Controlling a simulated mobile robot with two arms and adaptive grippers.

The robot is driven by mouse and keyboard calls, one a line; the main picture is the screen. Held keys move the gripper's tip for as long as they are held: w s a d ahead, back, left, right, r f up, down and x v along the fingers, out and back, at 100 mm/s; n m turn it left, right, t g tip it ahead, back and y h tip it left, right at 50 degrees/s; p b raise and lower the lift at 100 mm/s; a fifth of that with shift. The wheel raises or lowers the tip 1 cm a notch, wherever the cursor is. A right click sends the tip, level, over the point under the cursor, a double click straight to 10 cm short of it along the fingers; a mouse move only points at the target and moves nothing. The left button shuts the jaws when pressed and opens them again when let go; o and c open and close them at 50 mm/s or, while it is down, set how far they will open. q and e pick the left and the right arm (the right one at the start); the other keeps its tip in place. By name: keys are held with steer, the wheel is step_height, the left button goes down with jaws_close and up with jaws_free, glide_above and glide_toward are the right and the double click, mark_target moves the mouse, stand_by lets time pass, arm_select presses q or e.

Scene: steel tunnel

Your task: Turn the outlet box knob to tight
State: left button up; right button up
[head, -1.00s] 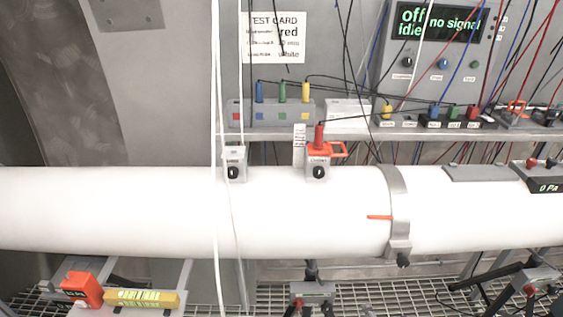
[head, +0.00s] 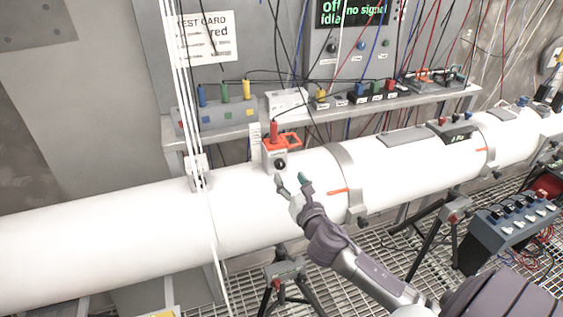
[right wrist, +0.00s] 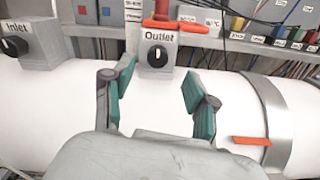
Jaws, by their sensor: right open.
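The outlet box (head: 274,154) is a small grey box on top of the white pipe, with a red plug and an orange-red clip on it. In the right wrist view its label reads "Outlet", and its black round knob (right wrist: 157,56) has a white pointer line standing near vertical. The knob also shows in the head view (head: 280,164). My right gripper (head: 290,182) is open and empty, just in front of and below the knob. In the right wrist view the knob lies beyond and between the two green-padded fingers (right wrist: 158,100), apart from them. My left gripper is not in view.
The inlet box (right wrist: 33,42) with a similar knob sits to the left on the pipe (head: 100,220). White cables (head: 185,110) hang in front of it. A pipe clamp (head: 348,180) with an orange marker stands to the right. A shelf (head: 370,112) with plugs and wires runs behind.

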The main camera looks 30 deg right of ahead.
mark_target(281, 166)
steer(key=p+x, duration=0.1)
steer(key=x, duration=0.3)
steer(key=shift+w+a+r, duration=0.1)
steer(key=shift+w+r, duration=0.05)
steer(key=shift+w, duration=0.3)
steer(key=shift+x, duration=0.75)
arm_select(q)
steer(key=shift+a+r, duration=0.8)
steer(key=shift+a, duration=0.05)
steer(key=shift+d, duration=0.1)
arm_select(e)
steer(key=shift+c, duration=0.2)
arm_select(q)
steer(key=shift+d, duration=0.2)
arm_select(e)
jaws_close()
